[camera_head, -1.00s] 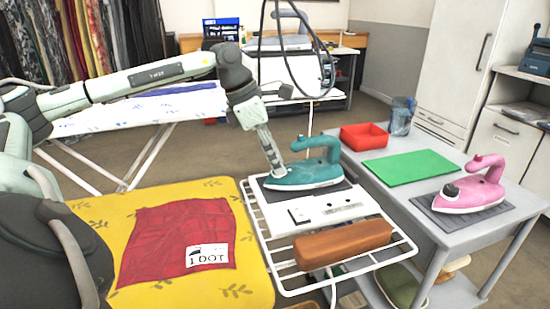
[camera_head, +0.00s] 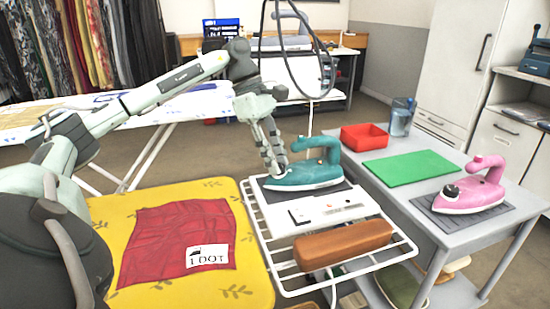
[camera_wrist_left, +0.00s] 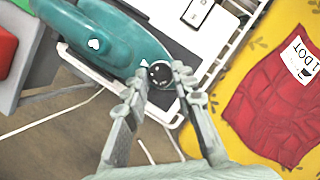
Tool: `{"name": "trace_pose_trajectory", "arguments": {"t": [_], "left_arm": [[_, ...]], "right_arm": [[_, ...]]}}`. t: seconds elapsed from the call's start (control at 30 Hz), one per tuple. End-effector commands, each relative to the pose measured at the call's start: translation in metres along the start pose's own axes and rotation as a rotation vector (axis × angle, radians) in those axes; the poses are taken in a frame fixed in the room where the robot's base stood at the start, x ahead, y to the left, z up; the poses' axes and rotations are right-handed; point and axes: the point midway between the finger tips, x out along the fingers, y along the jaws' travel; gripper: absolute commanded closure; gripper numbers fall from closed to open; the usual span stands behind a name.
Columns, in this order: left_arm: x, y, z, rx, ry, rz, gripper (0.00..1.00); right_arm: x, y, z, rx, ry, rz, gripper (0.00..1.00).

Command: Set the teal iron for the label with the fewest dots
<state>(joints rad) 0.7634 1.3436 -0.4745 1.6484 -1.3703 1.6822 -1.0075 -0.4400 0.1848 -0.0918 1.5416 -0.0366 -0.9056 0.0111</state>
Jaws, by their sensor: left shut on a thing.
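The teal iron (camera_head: 308,178) stands on a dark pad on the white wire rack (camera_head: 403,246). Its body also fills the upper left of the wrist view (camera_wrist_left: 110,40). My left gripper (camera_head: 275,170) is at the iron's left end. In the wrist view its fingertips close on the iron's dark round dial (camera_wrist_left: 160,72), beside a small white mark. The dial's setting cannot be read. A red cloth (camera_head: 165,240) on the yellow board carries a white label (camera_head: 207,255) with an iron symbol and "1 DOT". My right gripper is out of view.
A white panel with switches (camera_head: 325,210) and a brown block (camera_head: 343,244) lie in front of the teal iron. On the grey table (camera_head: 445,238) at right are a pink iron (camera_head: 470,190), a green mat (camera_head: 410,167), a red tray (camera_head: 363,136) and a clear pitcher (camera_head: 400,118).

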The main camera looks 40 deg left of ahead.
Motion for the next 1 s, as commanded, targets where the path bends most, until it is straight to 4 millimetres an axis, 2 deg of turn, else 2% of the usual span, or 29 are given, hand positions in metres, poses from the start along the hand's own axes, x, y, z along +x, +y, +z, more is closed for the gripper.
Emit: {"name": "trace_pose_trajectory", "arguments": {"t": [0.2, 0.5, 1.0], "left_arm": [[-0.0002, 0.0028, 0.0019, 0.174, -0.004, -0.070, 1.00], [-0.0002, 0.0039, 0.0017, 0.342, -0.002, -0.139, 1.00], [-0.0002, 0.0043, 0.0012, 0.420, 0.000, -0.171, 1.00]], "right_arm": [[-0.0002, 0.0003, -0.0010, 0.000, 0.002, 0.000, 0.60], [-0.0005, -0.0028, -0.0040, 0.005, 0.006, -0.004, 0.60], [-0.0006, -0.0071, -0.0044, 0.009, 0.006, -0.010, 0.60]]}}
